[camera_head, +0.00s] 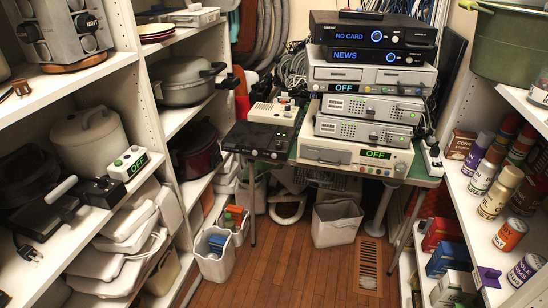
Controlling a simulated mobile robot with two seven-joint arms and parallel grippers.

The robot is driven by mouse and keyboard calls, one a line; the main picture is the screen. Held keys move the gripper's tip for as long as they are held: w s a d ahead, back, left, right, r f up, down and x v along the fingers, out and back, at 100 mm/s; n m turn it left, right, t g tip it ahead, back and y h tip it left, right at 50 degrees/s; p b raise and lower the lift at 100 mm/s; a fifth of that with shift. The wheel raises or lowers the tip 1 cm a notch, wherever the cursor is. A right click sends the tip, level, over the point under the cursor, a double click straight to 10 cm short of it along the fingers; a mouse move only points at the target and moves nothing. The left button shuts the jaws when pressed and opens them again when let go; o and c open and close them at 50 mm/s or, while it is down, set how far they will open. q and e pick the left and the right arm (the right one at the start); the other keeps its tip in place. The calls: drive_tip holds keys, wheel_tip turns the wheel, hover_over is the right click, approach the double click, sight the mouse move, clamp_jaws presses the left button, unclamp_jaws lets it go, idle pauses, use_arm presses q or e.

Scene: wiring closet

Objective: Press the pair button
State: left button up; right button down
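No button that I can read as a pair button shows in the head view; labels are too small. Several devices with controls stand on a table. A black set-top box reading "NO CARD" (372,33) tops the stack, above a black box reading "NEWS" (366,55). Below are a grey unit reading "OFF" (372,83), two grey boxes (365,118) and a beige unit reading "OFF" (356,154). Left of the stack lie a flat black box (259,139) and a beige box with knobs or buttons (276,113). Neither of my grippers is in view.
The right shelves hold cans (497,192) and cartons. Grey bins (337,223) stand under the table. The wooden floor (310,270) in front is clear around a vent (369,268).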

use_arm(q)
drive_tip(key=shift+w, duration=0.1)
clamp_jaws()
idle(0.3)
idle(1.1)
